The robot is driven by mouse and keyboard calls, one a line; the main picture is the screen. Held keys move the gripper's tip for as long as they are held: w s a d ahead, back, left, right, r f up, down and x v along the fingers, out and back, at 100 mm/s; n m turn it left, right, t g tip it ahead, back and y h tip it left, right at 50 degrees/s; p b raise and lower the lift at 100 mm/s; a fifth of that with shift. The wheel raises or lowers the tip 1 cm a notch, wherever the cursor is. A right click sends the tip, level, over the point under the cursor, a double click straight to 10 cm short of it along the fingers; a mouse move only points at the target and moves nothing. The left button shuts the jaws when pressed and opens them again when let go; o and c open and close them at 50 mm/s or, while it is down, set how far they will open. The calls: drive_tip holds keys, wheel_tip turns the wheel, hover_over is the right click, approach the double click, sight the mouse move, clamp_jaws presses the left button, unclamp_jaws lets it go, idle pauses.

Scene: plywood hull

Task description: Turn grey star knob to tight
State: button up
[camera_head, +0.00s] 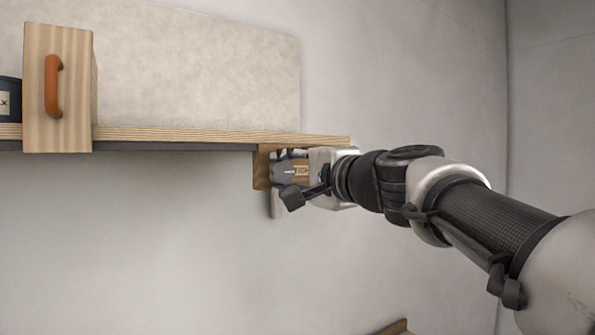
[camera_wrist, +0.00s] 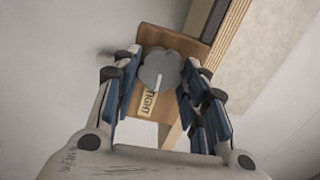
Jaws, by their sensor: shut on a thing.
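The grey star knob (camera_wrist: 160,68) sits on a wooden block (camera_wrist: 124,98) in the wrist view, between my two blue-padded fingers. A white pointer line on it runs down the picture, toward the upper end of a TIGHT label (camera_wrist: 148,102). The knob also shows in the head view (camera_head: 284,173), under the shelf's right end, partly hidden by my gripper. My gripper (camera_wrist: 158,72) is shut on the knob, one finger on each side. In the head view my gripper (camera_head: 289,177) reaches in from the right.
The block hangs below a plywood shelf (camera_head: 200,136). The wall below the shelf is bare. A wooden edge (camera_head: 393,327) shows at the bottom.

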drive_tip(key=shift+m, duration=0.4)
drive_tip(key=o, duration=0.7)
drive_tip(key=v, duration=1.2)
